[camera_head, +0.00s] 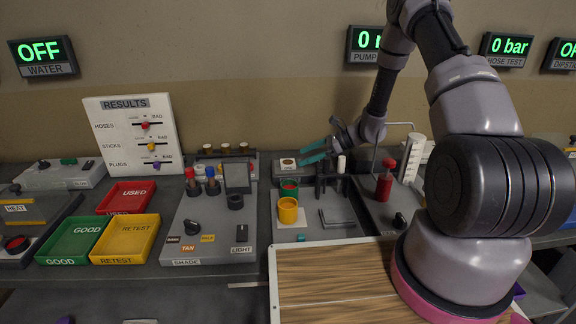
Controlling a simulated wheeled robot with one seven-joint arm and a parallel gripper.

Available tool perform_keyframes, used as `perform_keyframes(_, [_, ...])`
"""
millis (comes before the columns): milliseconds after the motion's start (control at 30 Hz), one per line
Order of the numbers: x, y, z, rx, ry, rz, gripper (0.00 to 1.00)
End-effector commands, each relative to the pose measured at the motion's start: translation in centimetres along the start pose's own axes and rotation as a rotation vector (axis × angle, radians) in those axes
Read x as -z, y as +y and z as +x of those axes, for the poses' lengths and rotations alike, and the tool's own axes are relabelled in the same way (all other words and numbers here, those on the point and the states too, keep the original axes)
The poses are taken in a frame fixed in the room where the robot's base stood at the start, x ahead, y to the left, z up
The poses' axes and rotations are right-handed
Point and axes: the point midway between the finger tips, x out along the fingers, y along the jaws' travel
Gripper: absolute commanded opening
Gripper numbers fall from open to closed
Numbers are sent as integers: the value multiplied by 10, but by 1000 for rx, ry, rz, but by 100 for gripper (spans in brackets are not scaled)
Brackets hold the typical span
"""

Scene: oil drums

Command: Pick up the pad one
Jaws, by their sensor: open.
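My gripper (304,153) has teal fingers. It is open and empty, pointing left above the back of the grey middle station (345,226). A small white card with a dark brown spot (288,162) is at the back of this station, just left of the fingertips. A white square pad (300,222) lies under a yellow cup (288,209), nearer the front. A green cup (289,188) with a red inside stands behind the yellow one. A small teal piece (301,238) lies at the front edge. I cannot tell which of these is pad one.
A red lever (385,182) and a white cylinder (411,159) stand to the right. Dark upright posts (320,183) stand below my gripper. Red (126,197), green (73,240) and yellow (127,238) trays sit at left. My arm covers the right side.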

Motion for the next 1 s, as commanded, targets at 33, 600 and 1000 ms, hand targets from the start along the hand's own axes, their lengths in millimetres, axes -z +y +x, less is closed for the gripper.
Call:
perform_keyframes(33, [0,0,3,-1,0,0,100])
perform_keyframes(600, [-2,3,55,1,1,-1,100])
perform_keyframes(1000, [-2,3,54,1,1,-1,12])
